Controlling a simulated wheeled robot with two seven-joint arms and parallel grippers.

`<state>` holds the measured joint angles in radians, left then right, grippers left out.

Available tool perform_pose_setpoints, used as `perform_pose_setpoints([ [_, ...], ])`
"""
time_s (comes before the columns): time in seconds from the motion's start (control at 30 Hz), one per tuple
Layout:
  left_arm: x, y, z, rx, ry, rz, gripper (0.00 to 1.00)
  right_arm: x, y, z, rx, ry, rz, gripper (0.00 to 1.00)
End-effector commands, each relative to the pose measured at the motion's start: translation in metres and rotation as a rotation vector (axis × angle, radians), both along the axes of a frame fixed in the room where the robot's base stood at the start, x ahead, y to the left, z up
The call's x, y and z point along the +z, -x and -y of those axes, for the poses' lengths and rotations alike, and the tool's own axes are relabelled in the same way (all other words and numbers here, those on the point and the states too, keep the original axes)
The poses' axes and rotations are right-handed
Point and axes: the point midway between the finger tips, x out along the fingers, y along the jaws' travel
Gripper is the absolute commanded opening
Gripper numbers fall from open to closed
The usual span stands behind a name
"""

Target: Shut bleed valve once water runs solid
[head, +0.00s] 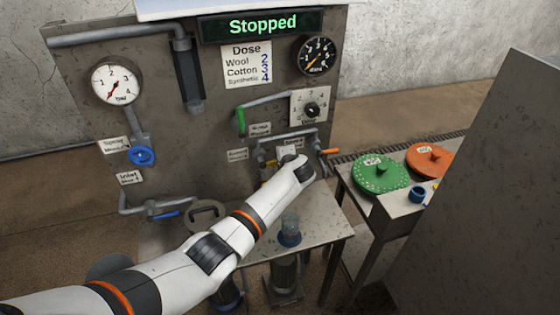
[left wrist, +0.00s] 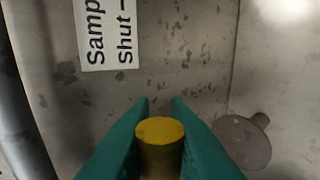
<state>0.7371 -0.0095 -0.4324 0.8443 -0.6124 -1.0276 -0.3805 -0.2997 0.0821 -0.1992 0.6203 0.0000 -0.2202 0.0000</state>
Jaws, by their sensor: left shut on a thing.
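My left gripper (left wrist: 160,108) has its green fingers closed on the sides of a yellow cylindrical knob or handle (left wrist: 160,138). A label (left wrist: 108,32) reading "Samp…" and "Shut –" is on the metal panel just beyond it. In the head view my left arm reaches across to the pipework (head: 300,134) at the panel's lower right; its hand hides the fingers and most of the yellow part. I cannot tell which handle is the bleed valve. A clear cup (head: 290,223) with a blue base stands below my arm. No running water is discernible. My right gripper is out of view.
The panel's display (head: 249,25) reads "Stopped". A green lever (head: 240,121), an orange handle (head: 331,152) and a blue handwheel (head: 141,156) stick out. Green (head: 381,174) and orange (head: 430,160) discs lie on the right bench. A grey slab (head: 495,200) blocks the far right.

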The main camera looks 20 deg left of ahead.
Motion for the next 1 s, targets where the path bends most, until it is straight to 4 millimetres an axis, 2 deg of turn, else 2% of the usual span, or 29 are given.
perform_pose_setpoints([
  [0.13,-0.002,0.001,-0.001,0.001,-0.004,-0.005,0.0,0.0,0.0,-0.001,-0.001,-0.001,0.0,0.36],
  [0.17,-0.002,0.001,-0.001,0.001,-0.004,-0.005,0.2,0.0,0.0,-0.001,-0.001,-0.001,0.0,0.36],
  [0.27,-0.002,0.001,-0.001,0.001,-0.003,-0.005,0.36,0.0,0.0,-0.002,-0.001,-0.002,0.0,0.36],
  [0.67,0.002,0.004,0.002,0.0,-0.001,-0.002,0.37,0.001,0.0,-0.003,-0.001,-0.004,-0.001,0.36],
  [0.77,0.008,0.011,0.007,0.0,0.001,-0.001,0.37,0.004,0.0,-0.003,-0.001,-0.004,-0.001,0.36],
  [1.0,0.031,0.041,0.028,0.0,0.002,0.0,0.37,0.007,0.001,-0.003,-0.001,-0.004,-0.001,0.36],
])
